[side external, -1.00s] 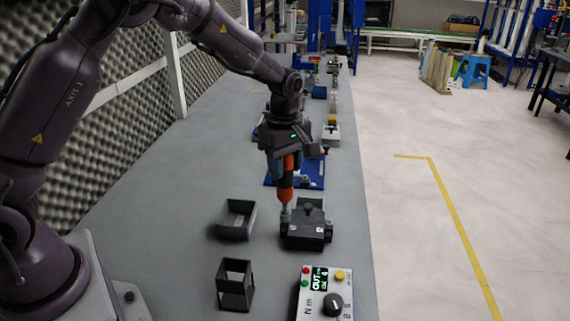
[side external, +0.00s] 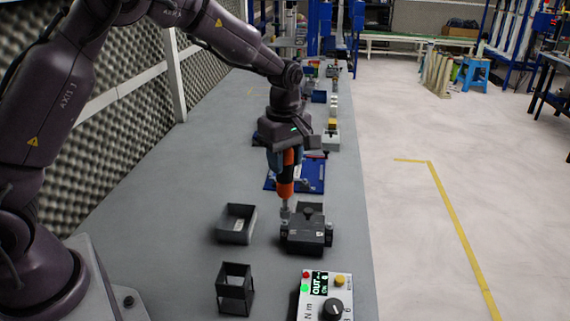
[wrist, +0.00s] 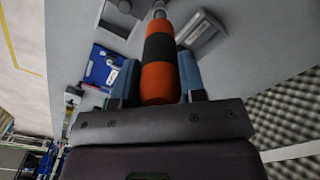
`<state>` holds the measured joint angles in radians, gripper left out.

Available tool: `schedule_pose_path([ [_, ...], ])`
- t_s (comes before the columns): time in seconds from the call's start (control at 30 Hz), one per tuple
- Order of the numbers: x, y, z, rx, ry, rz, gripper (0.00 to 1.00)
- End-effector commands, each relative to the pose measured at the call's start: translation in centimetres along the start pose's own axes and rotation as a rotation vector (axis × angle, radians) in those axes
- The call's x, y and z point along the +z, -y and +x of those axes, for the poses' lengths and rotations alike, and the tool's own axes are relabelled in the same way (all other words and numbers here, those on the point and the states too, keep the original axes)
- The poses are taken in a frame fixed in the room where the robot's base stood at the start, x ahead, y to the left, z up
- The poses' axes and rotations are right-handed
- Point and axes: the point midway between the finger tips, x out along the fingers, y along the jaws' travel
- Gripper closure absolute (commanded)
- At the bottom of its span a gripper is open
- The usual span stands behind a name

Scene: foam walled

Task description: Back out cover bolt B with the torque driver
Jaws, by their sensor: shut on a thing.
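My gripper (side external: 285,160) is shut on the torque driver (side external: 286,188), an orange and black tool held upright with its bit down. In the wrist view the driver (wrist: 158,55) sits between the blue fingers. Its bit is over the left side of the black covered housing (side external: 308,236). I cannot tell whether the tip touches a bolt there. A small bolt-like fitting shows at the housing's right side (side external: 328,229). No letter B is readable. The controller (side external: 322,297) at the front has a display reading OUT, a knob and coloured buttons.
An open grey bin (side external: 236,224) stands left of the housing. A dark open-frame holder (side external: 235,289) stands in front of it. A blue mat (side external: 312,176) with parts lies behind. The bench's left side is clear; its right edge runs close past the housing.

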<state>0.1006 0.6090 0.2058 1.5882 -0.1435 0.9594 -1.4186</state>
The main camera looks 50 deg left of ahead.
Motion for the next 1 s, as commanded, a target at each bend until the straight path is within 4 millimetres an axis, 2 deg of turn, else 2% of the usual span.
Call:
schedule_pose_path([
  [0.4, 0.0, -0.1, -2.6, 0.003, 0.000, 0.000, 0.89],
  [0.9, 0.1, -0.1, -3.3, 0.003, 0.000, 0.003, 0.89],
  [1.0, 0.8, -0.3, -4.5, 0.008, 0.000, 0.016, 0.89],
])
